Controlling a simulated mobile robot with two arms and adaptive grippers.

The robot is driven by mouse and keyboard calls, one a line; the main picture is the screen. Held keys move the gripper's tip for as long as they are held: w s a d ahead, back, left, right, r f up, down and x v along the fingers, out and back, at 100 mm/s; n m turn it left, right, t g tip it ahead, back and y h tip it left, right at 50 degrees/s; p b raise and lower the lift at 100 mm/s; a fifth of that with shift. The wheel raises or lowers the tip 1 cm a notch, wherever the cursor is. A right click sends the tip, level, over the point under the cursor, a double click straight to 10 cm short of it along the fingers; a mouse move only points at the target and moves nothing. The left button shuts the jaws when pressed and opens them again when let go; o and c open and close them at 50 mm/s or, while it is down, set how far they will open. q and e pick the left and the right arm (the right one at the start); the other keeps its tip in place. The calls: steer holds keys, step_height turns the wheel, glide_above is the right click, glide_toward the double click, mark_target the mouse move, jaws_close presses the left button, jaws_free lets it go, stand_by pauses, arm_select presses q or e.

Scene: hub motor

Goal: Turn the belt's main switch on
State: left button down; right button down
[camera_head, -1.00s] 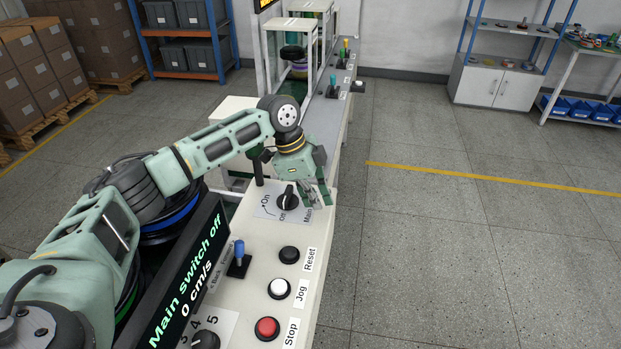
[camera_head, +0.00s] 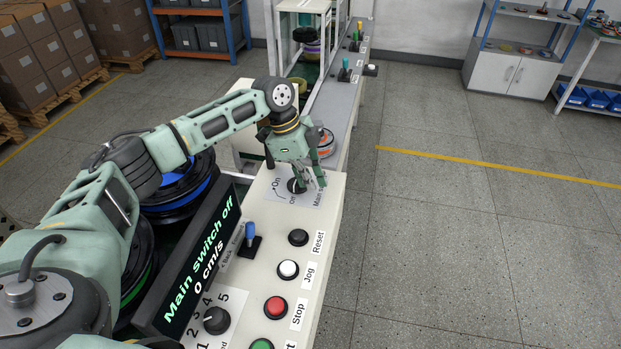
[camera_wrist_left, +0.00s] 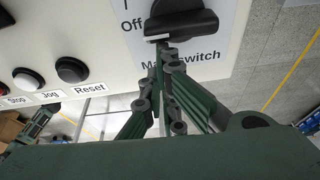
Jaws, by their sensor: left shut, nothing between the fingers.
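The main switch (camera_head: 296,186) is a black rotary knob on a white label with "On" and "Off" marks. In the left wrist view its knob (camera_wrist_left: 182,20) fills the top, with its white pointer mark towards "Off". My left gripper (camera_head: 322,184) is shut and empty, pointing down at the knob's right side. In the wrist view its fingertips (camera_wrist_left: 166,48) overlap the knob's lower edge; whether they touch it I cannot tell. The display (camera_head: 198,265) reads "Main switch off, 0 cm/s". A small green part at the wrist view's left may be my right gripper (camera_wrist_left: 38,122).
Reset (camera_head: 298,237), Jog (camera_head: 288,269) and Stop (camera_head: 276,307) buttons line the panel (camera_head: 325,215). A blue-topped lever (camera_head: 250,239) and a speed dial (camera_head: 216,320) sit near the display. Open floor lies to the right.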

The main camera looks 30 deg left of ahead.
arm_select(q)
steer(key=shift+s+a+m+g+p, duration=0.1)
steer(key=shift+s+m+g+p, duration=0.2)
steer(key=shift+m, duration=0.4)
steer(key=shift+s+a+r+m+p, duration=0.15)
steer(key=shift+m+p, duration=0.15)
steer(key=shift+m, duration=0.2)
steer(key=shift+s+a+p, duration=0.85)
steer(key=shift+p, duration=0.45)
steer(key=shift+s+a+p, duration=0.2)
steer(key=shift+a+p, duration=0.25)
steer(key=shift+a, duration=0.8)
steer(key=shift+p, duration=0.3)
